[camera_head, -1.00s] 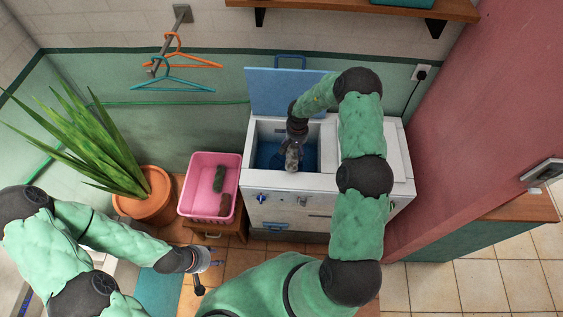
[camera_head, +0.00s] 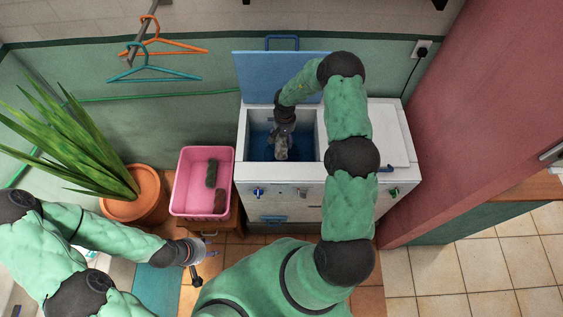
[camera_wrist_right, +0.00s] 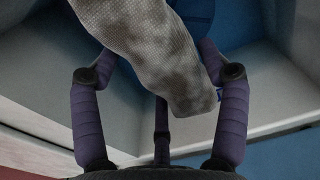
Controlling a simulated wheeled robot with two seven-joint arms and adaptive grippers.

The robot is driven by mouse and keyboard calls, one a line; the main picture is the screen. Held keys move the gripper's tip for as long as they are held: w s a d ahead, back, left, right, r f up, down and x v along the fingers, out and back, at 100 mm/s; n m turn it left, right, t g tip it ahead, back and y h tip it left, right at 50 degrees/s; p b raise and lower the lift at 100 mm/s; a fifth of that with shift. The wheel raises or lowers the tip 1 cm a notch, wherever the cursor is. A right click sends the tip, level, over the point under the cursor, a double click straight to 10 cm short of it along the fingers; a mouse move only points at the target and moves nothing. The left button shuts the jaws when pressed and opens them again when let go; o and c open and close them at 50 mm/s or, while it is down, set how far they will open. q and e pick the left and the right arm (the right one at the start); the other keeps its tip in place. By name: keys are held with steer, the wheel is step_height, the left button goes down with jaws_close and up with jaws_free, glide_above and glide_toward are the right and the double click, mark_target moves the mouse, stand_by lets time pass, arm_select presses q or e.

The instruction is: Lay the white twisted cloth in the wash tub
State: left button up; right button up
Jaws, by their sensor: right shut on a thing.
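The white twisted cloth (camera_head: 281,149), greyish and mottled, hangs inside the open wash tub (camera_head: 306,147), a blue-floored compartment under a raised blue lid. My right gripper (camera_head: 284,132) reaches down into the tub and is shut on the cloth. In the right wrist view the woven cloth (camera_wrist_right: 165,60) lies between the fingers of my right gripper (camera_wrist_right: 158,48), its end pointing toward the palm. Whether the cloth touches the tub floor is unclear. My left gripper (camera_head: 205,262) is open and empty, low in front of the pink basket.
A pink basket (camera_head: 179,201) left of the washer holds a dark green and a reddish-brown twisted piece. The blue lid (camera_head: 262,76) stands raised behind the tub. A potted plant (camera_head: 134,205) is at left. Hangers (camera_head: 160,70) hang on the wall.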

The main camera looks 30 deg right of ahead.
mark_target(284, 143)
steer(key=shift+f+b, duration=4.1)
steer(key=shift+f, duration=4.5)
steer(key=shift+f, duration=0.2)
steer(key=o, duration=1.3)
steer(key=shift+r, duration=0.1)
step_height(284, 143, up, 12)
steer(key=p, duration=0.4)
steer(key=shift+r, duration=0.1)
